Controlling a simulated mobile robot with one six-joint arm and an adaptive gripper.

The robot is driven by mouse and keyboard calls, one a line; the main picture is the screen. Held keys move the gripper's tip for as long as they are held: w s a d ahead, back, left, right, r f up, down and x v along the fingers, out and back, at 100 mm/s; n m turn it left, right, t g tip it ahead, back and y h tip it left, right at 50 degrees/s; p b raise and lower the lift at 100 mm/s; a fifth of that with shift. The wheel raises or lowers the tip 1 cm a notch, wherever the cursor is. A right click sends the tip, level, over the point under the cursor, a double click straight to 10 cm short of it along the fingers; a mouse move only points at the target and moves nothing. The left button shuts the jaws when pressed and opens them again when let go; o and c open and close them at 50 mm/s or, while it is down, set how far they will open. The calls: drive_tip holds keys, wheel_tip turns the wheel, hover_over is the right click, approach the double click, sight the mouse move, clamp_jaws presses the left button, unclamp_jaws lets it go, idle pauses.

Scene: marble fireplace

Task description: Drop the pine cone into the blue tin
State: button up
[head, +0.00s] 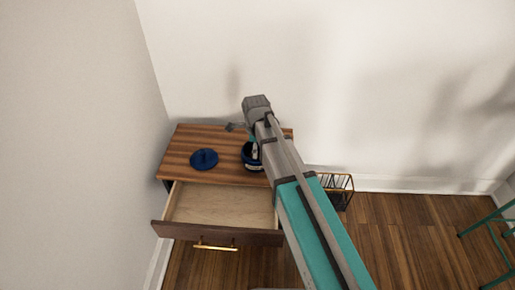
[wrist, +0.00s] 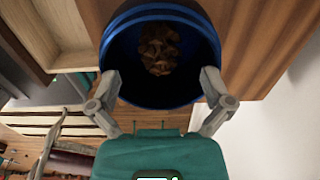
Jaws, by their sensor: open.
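The blue tin (wrist: 214,50) stands on the wooden top of a small cabinet and is open. In the head view the tin (head: 247,160) is partly hidden behind my arm. The brown pine cone (wrist: 159,50) shows inside the tin's round opening, against the dark interior; I cannot tell how deep it lies. In the head view the pine cone is hidden. My gripper (wrist: 160,78) is open and empty above the tin, its two fingers apart near opposite sides of the rim. A blue lid (head: 204,158) with a knob lies on the cabinet top, left of the tin.
The cabinet's drawer (head: 222,207) is pulled open and looks empty. A dark wire basket (head: 341,190) stands on the floor right of the cabinet. A green metal stand (head: 490,235) is at the far right. White walls close in behind and at left.

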drive_tip(key=shift+r, duration=0.1)
wheel_tip(320, 180, up, 7)
drive_tip(key=p, duration=0.7)
idle(0.5)
drive_tip(key=shift+s+d, duration=0.15)
drive_tip(key=shift+d, duration=0.2)
drive_tip(key=s+d+n, duration=0.7)
drive_tip(key=d+n, duration=0.2)
drive_tip(key=d, duration=0.1)
drive_tip(key=s+d+n, duration=0.6)
drive_tip(key=d+n, duration=0.3)
drive_tip(key=d, duration=0.1)
wheel_tip(320, 180, up, 26)
drive_tip(key=p, duration=2.6)
drive_tip(key=shift+a, duration=0.25)
